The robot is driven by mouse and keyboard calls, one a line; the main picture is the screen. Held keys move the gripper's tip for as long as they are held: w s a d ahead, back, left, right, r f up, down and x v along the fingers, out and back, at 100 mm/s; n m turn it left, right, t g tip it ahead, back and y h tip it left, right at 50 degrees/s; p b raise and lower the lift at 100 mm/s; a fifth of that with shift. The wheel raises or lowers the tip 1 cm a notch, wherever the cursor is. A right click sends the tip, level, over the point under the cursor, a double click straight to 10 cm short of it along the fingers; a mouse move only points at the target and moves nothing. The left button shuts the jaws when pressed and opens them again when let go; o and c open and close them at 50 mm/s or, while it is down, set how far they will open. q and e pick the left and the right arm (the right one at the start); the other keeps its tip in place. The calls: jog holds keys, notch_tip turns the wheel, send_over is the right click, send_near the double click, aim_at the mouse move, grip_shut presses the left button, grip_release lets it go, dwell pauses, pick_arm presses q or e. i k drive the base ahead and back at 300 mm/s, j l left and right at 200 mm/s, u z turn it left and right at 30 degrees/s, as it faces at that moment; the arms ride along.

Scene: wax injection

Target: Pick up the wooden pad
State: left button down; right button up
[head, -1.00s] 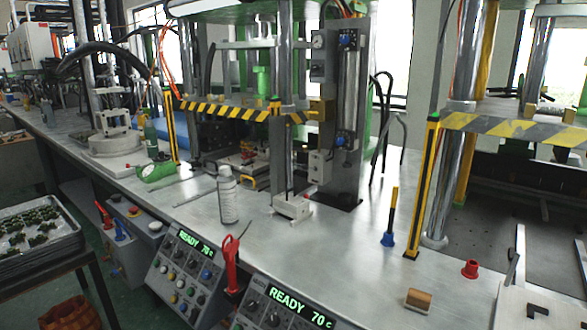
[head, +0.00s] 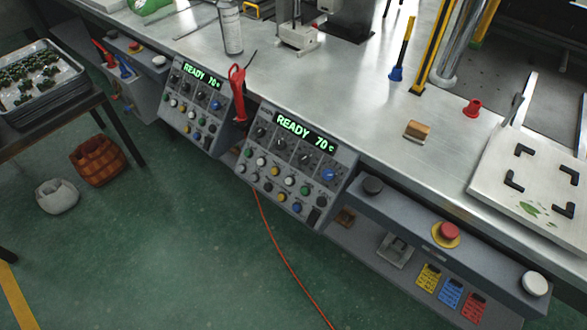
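A small wooden pad (head: 418,130) lies on the metal worktop (head: 330,95) near its front edge, right of the middle in the head view. It is a brown block with a rounded top and a lighter lower side. Nothing touches it. Neither of my grippers is in view.
A spray can (head: 230,28) stands further left.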

aim_at(417, 133)
jog(key=z, duration=1.2)
jog(key=i+z, duration=0.25)
jog(key=i+l+z, duration=0.1)
jog(key=z, duration=0.2)
jog(key=i, duration=0.05)
